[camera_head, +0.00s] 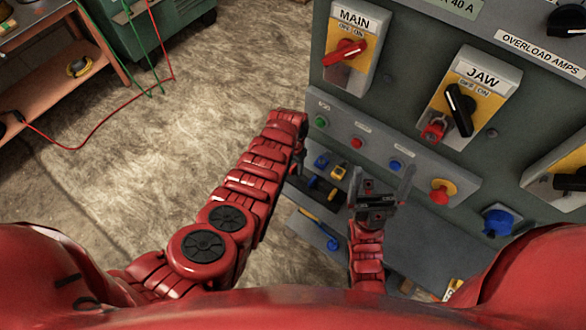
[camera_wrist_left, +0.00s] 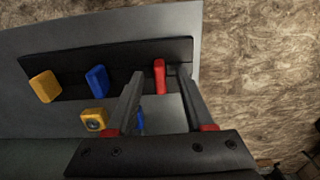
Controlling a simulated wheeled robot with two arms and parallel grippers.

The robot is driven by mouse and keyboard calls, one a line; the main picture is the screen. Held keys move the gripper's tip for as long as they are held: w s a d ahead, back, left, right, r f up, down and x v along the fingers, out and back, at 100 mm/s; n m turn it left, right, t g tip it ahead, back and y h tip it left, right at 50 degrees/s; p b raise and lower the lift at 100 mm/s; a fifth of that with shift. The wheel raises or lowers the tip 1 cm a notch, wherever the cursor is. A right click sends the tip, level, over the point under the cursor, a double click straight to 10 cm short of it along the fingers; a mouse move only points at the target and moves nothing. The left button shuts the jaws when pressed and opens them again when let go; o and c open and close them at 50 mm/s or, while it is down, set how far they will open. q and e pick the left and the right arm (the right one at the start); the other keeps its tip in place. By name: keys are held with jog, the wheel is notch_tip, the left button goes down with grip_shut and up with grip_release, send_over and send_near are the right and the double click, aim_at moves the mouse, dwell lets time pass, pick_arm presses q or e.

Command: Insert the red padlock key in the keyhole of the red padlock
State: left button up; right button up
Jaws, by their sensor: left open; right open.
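A small red piece, probably the red padlock key (camera_wrist_left: 160,75), stands upright at a dark strip in the left wrist view. My left gripper (camera_wrist_left: 160,90) is open, with its fingers either side of the red piece in the picture; I cannot tell whether they touch it. In the head view my left gripper (camera_head: 298,165) is near the panel's lower left edge, its fingers mostly hidden. The red padlock (camera_head: 433,131) hangs below the JAW switch (camera_head: 462,100); its keyhole is not discernible. My right gripper (camera_head: 378,190) is open and empty before the panel.
Yellow (camera_wrist_left: 44,87) and blue (camera_wrist_left: 97,80) pieces stand along the dark strip (camera_wrist_left: 130,55), left of the red piece. A yellow block (camera_wrist_left: 94,118) sits below them. A red stop button (camera_head: 441,191) and a blue part (camera_head: 497,222) protrude from the panel.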

pick_arm(q)
jog(key=shift+f, duration=0.4)
grip_shut()
